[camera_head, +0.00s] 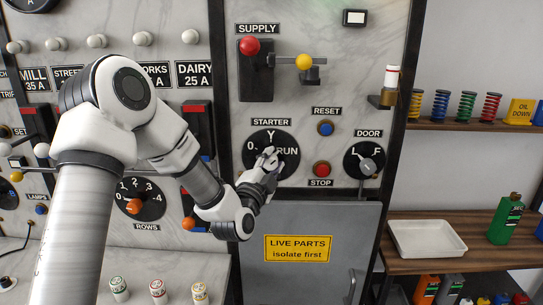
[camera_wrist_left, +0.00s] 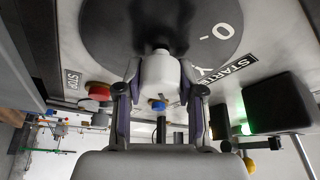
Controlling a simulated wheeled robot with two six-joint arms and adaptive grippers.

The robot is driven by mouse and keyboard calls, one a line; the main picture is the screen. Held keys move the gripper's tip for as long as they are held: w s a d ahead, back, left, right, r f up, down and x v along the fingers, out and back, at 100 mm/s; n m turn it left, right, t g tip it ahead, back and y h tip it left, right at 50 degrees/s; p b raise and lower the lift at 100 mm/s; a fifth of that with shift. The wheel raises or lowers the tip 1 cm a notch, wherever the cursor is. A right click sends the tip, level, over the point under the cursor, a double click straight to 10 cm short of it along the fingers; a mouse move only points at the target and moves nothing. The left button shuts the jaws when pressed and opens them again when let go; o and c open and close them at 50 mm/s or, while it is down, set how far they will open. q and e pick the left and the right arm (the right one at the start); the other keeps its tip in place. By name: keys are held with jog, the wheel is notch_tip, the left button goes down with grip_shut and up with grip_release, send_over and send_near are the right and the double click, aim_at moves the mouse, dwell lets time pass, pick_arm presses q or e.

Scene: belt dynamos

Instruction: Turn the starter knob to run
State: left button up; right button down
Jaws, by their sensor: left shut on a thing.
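The starter dial (camera_head: 283,168) is a round black plate on the pale marble panel, marked 0, Y and RUN. My left gripper (camera_head: 266,165) is at the dial, its arm coming in from the left. In the left wrist view, my left gripper (camera_wrist_left: 160,98) is shut on the pale starter knob (camera_wrist_left: 158,72), one finger on each side. The dial (camera_wrist_left: 208,22) with its 0 mark fills the top of that view. The gripper covers most of the knob in the head view, so I cannot tell which mark it points to. My right gripper is not in view.
A blue reset button (camera_head: 325,128) and a red stop button (camera_head: 321,169) sit close right of the dial. The door knob (camera_head: 367,165) is farther right. The supply switch (camera_head: 256,75) is above. Below is a grey door with a yellow sign (camera_head: 298,248). Shelves stand at the right.

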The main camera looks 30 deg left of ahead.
pick_arm(q)
jog(key=shift+m+g+h+p, duration=0.4)
jog(key=shift+m+p, duration=0.55)
jog(key=shift+m, duration=0.65)
jog(key=shift+f, duration=0.1)
jog(key=o, duration=1.1)
jog(key=shift+o, duration=0.2)
jog(key=v, duration=0.7)
jog(key=shift+s, duration=0.25)
jog(key=shift+d, duration=0.1)
